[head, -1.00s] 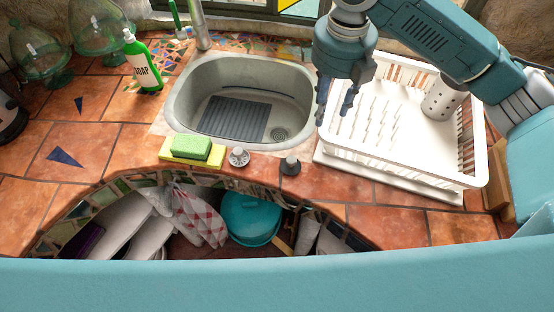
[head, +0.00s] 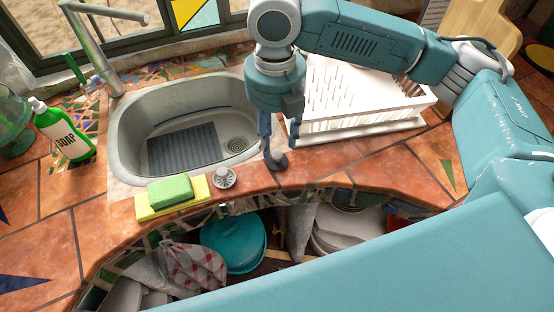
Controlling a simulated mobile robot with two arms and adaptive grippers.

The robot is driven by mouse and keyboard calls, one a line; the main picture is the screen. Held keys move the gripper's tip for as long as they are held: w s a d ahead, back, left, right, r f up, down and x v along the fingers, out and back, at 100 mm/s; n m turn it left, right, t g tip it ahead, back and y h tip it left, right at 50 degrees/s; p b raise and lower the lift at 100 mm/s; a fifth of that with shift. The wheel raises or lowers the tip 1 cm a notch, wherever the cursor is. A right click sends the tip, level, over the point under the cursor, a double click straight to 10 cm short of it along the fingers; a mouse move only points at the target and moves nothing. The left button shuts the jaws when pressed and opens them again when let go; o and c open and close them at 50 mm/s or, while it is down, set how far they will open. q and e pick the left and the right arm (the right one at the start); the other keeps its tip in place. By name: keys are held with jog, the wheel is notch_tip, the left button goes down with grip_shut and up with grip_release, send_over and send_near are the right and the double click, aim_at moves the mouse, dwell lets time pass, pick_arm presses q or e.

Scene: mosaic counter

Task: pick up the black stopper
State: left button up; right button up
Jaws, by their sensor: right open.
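The black stopper (head: 277,162) stands on the tiled counter in front of the sink's right corner, in the head view. My right gripper (head: 272,147) points down just above and behind it, with its fingers apart. One finger reaches close to the stopper's top, and I cannot tell whether it touches. A grey-white strainer plug (head: 224,178) stands to the left of the stopper. My left gripper is not in view.
A green and yellow sponge pair (head: 172,194) lies left of the plug. The sink (head: 124,150) is behind, and a white dish rack (head: 365,122) stands to the right. The counter's front edge curves close in front, over an open shelf with a teal pot (head: 233,240).

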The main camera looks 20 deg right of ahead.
aim_at(277, 154)
jog(key=shift+f, duration=0.45)
jog(key=f, duration=0.3)
jog(key=f+p, duration=0.1)
jog(key=shift+w+d+f, duration=0.1)
jog(key=shift+d+f, duration=0.15)
jog(key=shift+f, duration=0.45)
jog(key=c, duration=1)
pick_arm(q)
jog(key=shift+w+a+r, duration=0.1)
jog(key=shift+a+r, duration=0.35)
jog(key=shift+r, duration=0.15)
pick_arm(e)
grip_shut()
